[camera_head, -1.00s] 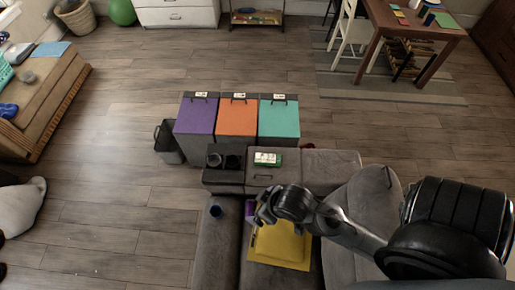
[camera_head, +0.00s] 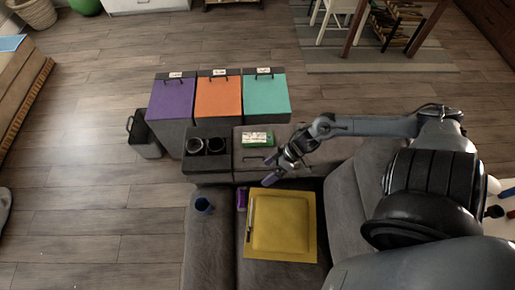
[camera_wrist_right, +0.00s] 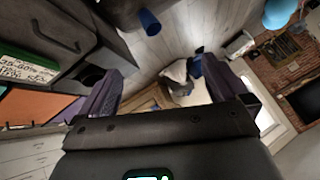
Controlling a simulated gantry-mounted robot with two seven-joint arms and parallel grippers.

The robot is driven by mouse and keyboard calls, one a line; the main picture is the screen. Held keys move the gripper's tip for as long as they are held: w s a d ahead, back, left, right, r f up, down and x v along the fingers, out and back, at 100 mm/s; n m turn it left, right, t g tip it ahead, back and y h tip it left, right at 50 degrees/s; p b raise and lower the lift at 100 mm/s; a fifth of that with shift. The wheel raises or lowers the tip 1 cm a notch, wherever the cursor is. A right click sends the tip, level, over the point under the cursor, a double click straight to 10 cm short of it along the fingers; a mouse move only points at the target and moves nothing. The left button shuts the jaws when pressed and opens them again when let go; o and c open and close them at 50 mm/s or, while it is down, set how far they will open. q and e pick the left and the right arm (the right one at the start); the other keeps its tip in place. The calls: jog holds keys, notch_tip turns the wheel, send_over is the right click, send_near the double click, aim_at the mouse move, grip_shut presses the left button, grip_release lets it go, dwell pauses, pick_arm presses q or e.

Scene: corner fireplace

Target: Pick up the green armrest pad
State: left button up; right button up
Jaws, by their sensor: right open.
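The green armrest pad (camera_head: 257,139) lies flat on the grey console of the sofa. It has a white label on top. It also shows at the left edge of the right wrist view (camera_wrist_right: 28,65), partly cut off, with writing on the label. My right gripper (camera_head: 268,171) is open and empty, just below and to the right of the pad in the head view, apart from it. Its two purple fingers (camera_wrist_right: 120,92) stand wide apart in the wrist view, with nothing between them. My left gripper is not in view.
Two cup holders (camera_head: 206,146) sit left of the pad. Purple, orange and teal lidded bins (camera_head: 217,97) stand behind the console.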

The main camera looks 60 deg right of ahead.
jog(key=d+f+g+b, duration=0.2)
jog(key=d+f+b, duration=0.5)
jog(key=d+b, duration=0.3)
jog(key=n+g+h+b, duration=0.3)
jog(key=h+b, duration=0.3)
jog(key=b, duration=2.2)
send_over(259, 137)
notch_tip(259, 137, down, 4)
jog(key=f, duration=0.1)
pick_arm(q)
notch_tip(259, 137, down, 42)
jog(key=shift+b, duration=0.7)
pick_arm(e)
jog(key=f, duration=0.4)
jog(key=shift+s+a+f, duration=0.1)
jog(key=shift+s+a, duration=0.05)
jog(key=shift+a, duration=0.15)
pick_arm(q)
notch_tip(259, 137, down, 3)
jog(key=b, duration=0.3)
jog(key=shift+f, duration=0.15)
pick_arm(e)
jog(key=f, duration=0.4)
jog(key=shift+d+f, duration=0.25)
jog(key=shift+f, duration=0.15)
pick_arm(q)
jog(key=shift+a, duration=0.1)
pick_arm(e)
jog(key=shift+f, duration=0.3)
jog(key=shift+r, duration=0.1)
